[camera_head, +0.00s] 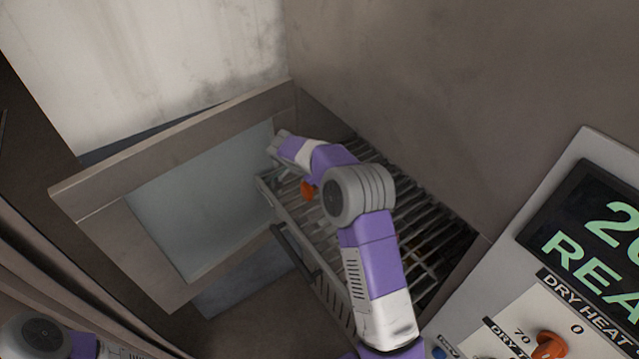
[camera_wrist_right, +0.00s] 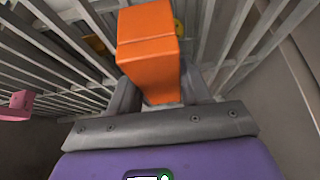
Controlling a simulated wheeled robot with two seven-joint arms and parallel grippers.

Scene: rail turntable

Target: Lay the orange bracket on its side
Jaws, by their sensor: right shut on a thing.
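The orange bracket (camera_wrist_right: 147,48) shows large in the right wrist view as a blocky orange piece between the grey fingers of my right gripper (camera_wrist_right: 158,88). The fingers are shut on it, one on each side. In the head view an orange patch (camera_head: 308,190), probably the bracket, shows beside my right arm above the wire rack. My left gripper is not in view; only part of my left arm shows at the lower left.
The wire rack (camera_head: 400,185) sits inside an open metal-framed cabinet with a door (camera_head: 175,290) at left. A pink thing (camera_wrist_right: 15,105) lies at the left in the wrist view. A yellow thing (camera_wrist_right: 179,27) shows behind the bracket. A control panel (camera_head: 500,340) stands at right.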

